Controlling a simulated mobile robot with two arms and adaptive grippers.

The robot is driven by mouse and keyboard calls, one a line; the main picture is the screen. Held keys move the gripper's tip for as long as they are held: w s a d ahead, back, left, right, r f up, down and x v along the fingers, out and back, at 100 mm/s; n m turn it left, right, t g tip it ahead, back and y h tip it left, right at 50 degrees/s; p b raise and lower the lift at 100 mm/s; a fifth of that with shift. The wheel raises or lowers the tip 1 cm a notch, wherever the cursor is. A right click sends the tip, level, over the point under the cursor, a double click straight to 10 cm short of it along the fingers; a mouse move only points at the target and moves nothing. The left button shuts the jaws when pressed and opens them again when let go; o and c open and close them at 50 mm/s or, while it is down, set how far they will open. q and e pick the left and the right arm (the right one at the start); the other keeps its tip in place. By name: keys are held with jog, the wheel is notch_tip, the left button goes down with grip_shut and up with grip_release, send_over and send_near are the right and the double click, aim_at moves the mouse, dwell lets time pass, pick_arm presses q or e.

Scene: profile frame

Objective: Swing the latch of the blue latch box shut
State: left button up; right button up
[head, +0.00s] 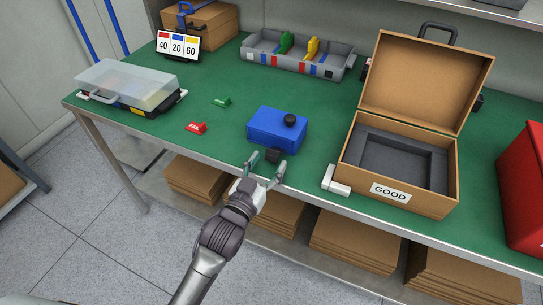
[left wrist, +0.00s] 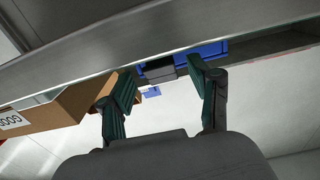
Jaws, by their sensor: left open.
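The blue latch box (head: 268,128) stands near the bench's front edge, with a round black knob (head: 290,120) on its top. A dark latch (head: 272,156) sticks out low at its front; its exact angle is hard to tell. My left gripper (head: 266,163) is open at the bench edge, its fingers either side of the latch and apparently not closed on it. In the left wrist view, which looks upside down, the dark latch (left wrist: 158,69) shows between the open fingers (left wrist: 162,73), with the blue box (left wrist: 212,48) beside it. My right gripper is not in view.
An open brown case (head: 385,200) labelled GOOD and a white L-shaped piece (head: 336,182) stand to the right. Red (head: 196,127) and green (head: 221,102) small parts lie left. A grey tray (head: 300,64) stands behind. Bare green bench surrounds the blue box.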

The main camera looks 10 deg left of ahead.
pick_arm(q)
jog(key=shift+x, duration=1.3)
